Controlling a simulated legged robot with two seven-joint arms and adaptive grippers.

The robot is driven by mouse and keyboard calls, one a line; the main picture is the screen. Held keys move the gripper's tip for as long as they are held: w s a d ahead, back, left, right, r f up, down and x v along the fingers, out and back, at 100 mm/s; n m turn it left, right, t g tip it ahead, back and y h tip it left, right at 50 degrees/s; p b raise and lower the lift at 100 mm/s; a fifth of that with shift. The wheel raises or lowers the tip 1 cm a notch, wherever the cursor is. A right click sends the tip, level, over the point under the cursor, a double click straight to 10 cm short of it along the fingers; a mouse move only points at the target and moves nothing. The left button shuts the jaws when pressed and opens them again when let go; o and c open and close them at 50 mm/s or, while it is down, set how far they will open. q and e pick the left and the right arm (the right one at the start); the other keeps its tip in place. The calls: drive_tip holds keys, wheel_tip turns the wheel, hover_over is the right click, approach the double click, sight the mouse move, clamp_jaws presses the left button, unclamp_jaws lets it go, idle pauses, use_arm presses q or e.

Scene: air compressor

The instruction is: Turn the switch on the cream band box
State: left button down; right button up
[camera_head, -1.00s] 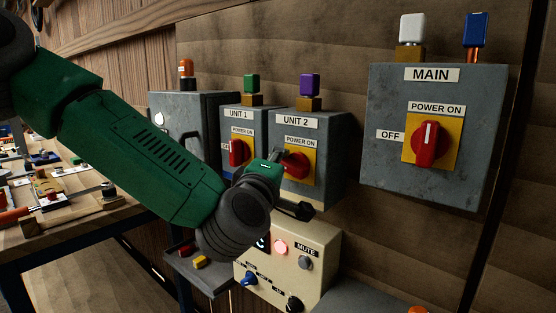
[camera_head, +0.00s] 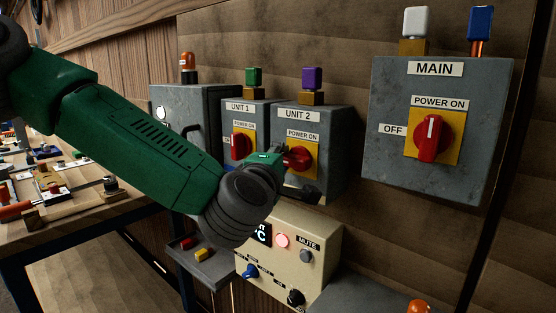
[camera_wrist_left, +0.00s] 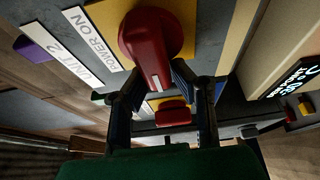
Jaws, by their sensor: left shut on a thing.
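The grey UNIT 2 box (camera_head: 325,150) carries a red rotary switch (camera_head: 298,158) on a yellow plate. My left gripper (camera_head: 290,177) is at this switch and partly covers it in the head view. In the left wrist view my left gripper (camera_wrist_left: 156,78) has a finger on each side of the red switch (camera_wrist_left: 150,38) and is shut on it. A cream strip (camera_wrist_left: 237,38) runs along the box's edge in that view; I cannot tell for sure whether it belongs to this box. My right gripper is not in view.
The UNIT 1 box (camera_head: 259,120) with its red switch stands close on the left. The MAIN box (camera_head: 475,150) is on the right. A cream control box (camera_head: 318,262) with knobs sits just below. A cluttered workbench (camera_head: 100,215) is at the left.

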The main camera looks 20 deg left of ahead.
use_arm(q)
drive_tip(key=c, duration=1.4)
unclamp_jaws()
drive_tip(key=shift+d+f, duration=0.2)
drive_tip(key=shift+f, duration=0.1)
drive_tip(key=shift+w+d, duration=0.15)
drive_tip(key=shift+w, duration=0.05)
drive_tip(key=shift+s+r, duration=0.1)
drive_tip(key=shift+s, duration=0.1)
drive_tip(key=s, duration=0.7)
